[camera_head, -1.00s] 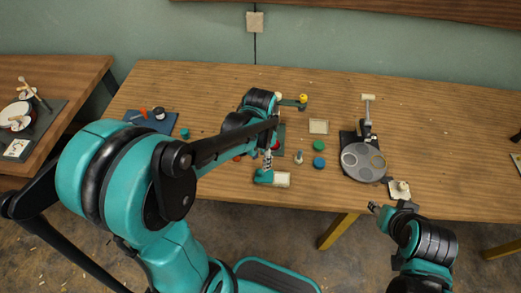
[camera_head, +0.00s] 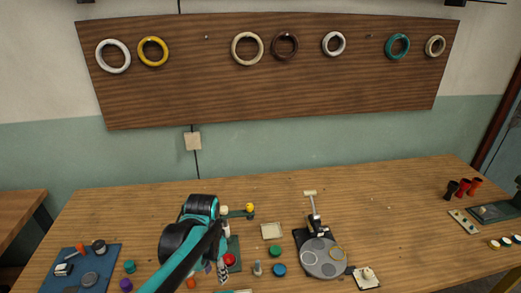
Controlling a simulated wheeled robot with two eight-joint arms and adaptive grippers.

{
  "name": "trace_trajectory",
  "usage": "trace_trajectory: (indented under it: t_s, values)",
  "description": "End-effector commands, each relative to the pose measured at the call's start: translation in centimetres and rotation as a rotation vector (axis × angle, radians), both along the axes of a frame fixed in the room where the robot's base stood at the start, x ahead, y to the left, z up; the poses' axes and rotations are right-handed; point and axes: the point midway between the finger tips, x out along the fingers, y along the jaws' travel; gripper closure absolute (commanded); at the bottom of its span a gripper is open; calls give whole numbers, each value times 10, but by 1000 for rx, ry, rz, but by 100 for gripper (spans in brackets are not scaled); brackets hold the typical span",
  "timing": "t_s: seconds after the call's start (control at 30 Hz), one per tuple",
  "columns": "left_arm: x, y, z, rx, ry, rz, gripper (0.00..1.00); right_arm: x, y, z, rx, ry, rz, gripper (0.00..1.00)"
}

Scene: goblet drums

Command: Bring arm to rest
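My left arm reaches up from the bottom edge, left of the middle, and its black and teal joints stand over the table (camera_head: 380,220). My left gripper (camera_head: 222,255) points down near a green stand with a red knob (camera_head: 230,260). The arm partly hides it, and its fingertips are too small and covered to show whether they are open or shut. My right arm and gripper are out of view.
A dark stand with a grey disc plate (camera_head: 322,260) is right of the gripper. A blue mat (camera_head: 88,265) with small parts lies at the left. Green (camera_head: 275,250) and blue (camera_head: 279,270) caps lie mid-table. A wall board (camera_head: 260,85) holds rings.

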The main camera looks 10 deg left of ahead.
Motion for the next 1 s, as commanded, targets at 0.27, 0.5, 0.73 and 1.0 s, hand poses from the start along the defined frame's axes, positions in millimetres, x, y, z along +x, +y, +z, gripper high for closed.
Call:
trace_trajectory:
  t_s: [0.27, 0.5, 0.73, 1.0]
  values:
    - [-30, -4, 22, -10, -182, 145, 61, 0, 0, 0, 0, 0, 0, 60]
    - [-64, -8, 35, -79, -440, 354, 61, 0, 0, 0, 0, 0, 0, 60]
    - [-78, -10, 37, -144, -581, 467, 61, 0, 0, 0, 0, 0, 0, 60]
    - [-79, -10, 37, -158, -606, 487, 61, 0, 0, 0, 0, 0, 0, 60]
